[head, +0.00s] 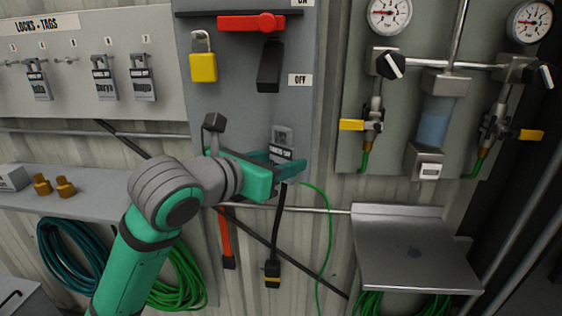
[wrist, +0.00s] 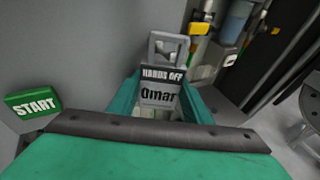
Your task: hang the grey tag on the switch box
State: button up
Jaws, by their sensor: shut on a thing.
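The grey tag (head: 282,137) is between the fingers of my gripper (head: 285,168), which is shut on it. In the wrist view the tag (wrist: 160,88) stands upright with its open loop on top and reads "HANDS OFF Omar". The grey switch box (head: 228,105) is behind and above my gripper, and the tag shows in front of its lower right part. The box has a red handle (head: 250,22), a black lever (head: 268,66) hanging below it, and a yellow padlock (head: 203,66) hanging at the upper left. I cannot tell whether the tag touches the box.
A tag board (head: 75,90) at the left holds several grey tags on pegs. Gauges and valves (head: 390,70) fill the panel at the right, above a metal shelf (head: 415,250). A green START plate (wrist: 33,103) shows left of my gripper. Cables hang below it.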

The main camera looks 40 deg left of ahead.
jog(key=shift+w+f, duration=0.35)
jog(key=shift+w, duration=0.2)
jog(key=o, duration=0.8)
jog(key=shift+s+a, duration=0.25)
jog(key=shift+s, duration=0.3)
jog(key=shift+o, duration=0.3)
jog(key=v, duration=1.1)
jog(key=shift+d+r, duration=0.3)
jog(key=shift+d, duration=0.05)
jog(key=shift+w, duration=0.15)
